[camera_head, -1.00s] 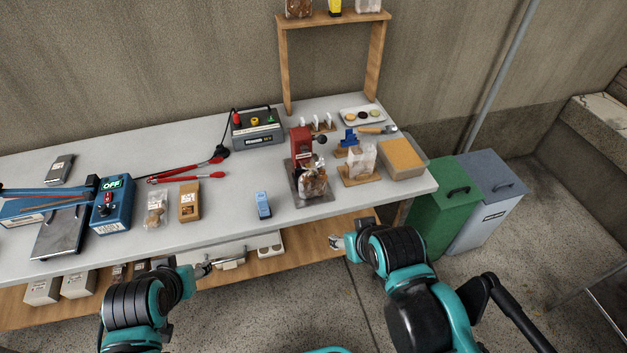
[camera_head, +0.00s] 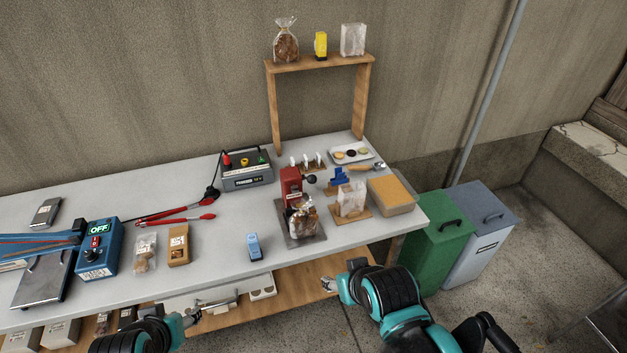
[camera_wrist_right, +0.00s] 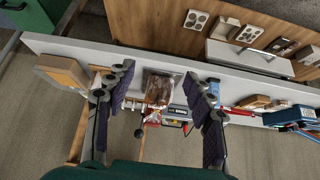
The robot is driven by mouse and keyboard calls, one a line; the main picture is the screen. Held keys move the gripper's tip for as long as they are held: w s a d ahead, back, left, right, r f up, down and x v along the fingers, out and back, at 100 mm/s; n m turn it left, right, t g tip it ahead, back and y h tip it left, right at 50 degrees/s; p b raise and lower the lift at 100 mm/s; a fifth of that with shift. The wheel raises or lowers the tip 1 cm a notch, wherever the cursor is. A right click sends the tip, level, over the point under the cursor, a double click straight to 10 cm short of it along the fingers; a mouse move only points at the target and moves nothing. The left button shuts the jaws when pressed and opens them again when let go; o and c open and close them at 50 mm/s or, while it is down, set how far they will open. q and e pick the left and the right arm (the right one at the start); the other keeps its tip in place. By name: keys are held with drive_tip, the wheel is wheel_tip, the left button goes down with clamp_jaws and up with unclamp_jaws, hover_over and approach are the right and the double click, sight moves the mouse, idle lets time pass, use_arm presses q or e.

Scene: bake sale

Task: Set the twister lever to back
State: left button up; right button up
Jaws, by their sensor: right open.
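The twister is a red upright machine (camera_head: 291,184) on a dark metal base plate (camera_head: 287,237) at the right part of the table. Its lever ends in a black ball knob (camera_head: 310,179), to the right of the red body. A clear bag of brown treats (camera_head: 303,218) stands in front of the red body. My right gripper (camera_head: 328,284) is open and empty, in front of the table edge and apart from the twister. In the right wrist view, the bag (camera_wrist_right: 158,88) and knob (camera_wrist_right: 138,133) show between the open fingers. My left gripper (camera_head: 193,318) is low before the table; its jaws are too small to read.
Near the twister stand a bagged item on a wooden stand (camera_head: 350,199), a tan-topped box (camera_head: 391,195), a grey power box (camera_head: 246,170) and a small blue device (camera_head: 254,246). A wooden shelf (camera_head: 320,62) rises behind. Bins (camera_head: 438,228) stand right of the table.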

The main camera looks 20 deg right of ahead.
idle(0.4)
drive_tip(key=shift+c, duration=1)
drive_tip(key=n+t+y+p, duration=0.1)
drive_tip(key=n+t+p, duration=0.1)
drive_tip(key=t+p, duration=0.15)
approach(312, 181)
drive_tip(key=s+a+f, duration=0.2)
drive_tip(key=s+f, duration=0.2)
drive_tip(key=f, duration=0.1)
drive_tip(key=w+f+t, duration=0.1)
drive_tip(key=w, duration=0.3)
drive_tip(key=w+d+t, duration=0.1)
drive_tip(key=w, duration=0.4)
drive_tip(key=w+f+n+t, duration=0.1)
drive_tip(key=w, duration=0.4)
drive_tip(key=shift+d+f, duration=0.3)
drive_tip(key=shift+f, duration=0.05)
drive_tip(key=shift+w+f, duration=0.2)
drive_tip(key=shift+w, duration=0.45)
